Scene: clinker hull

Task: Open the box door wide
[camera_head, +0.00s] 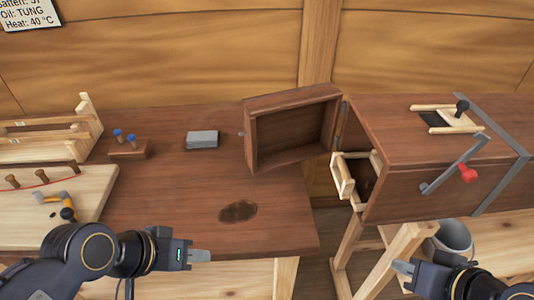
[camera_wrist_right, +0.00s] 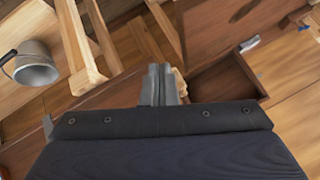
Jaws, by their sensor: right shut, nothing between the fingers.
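The brown wooden box (camera_head: 420,170) stands at the right in the head view. Its door (camera_head: 290,128), a hollow, tray-like panel, stands swung out to the left of the box, its recess facing me. The door also shows right of the fingers in the right wrist view (camera_wrist_right: 222,85). The box's end is open, and a pale wooden rack (camera_head: 345,178) sticks out of it. My left gripper (camera_head: 203,255) is in front of the bench, well away from the door; its jaw gap is unclear. My right gripper (camera_head: 403,267) is shut and empty, below and in front of the box.
The brown bench (camera_head: 170,205) holds a grey block (camera_head: 202,139) and a small blue-pegged block (camera_head: 129,150). Its middle is mostly clear. A grey metal bucket (camera_head: 455,238) and pale trestle legs (camera_head: 395,260) are near my right gripper. A crank with a red knob (camera_head: 468,173) is on the box.

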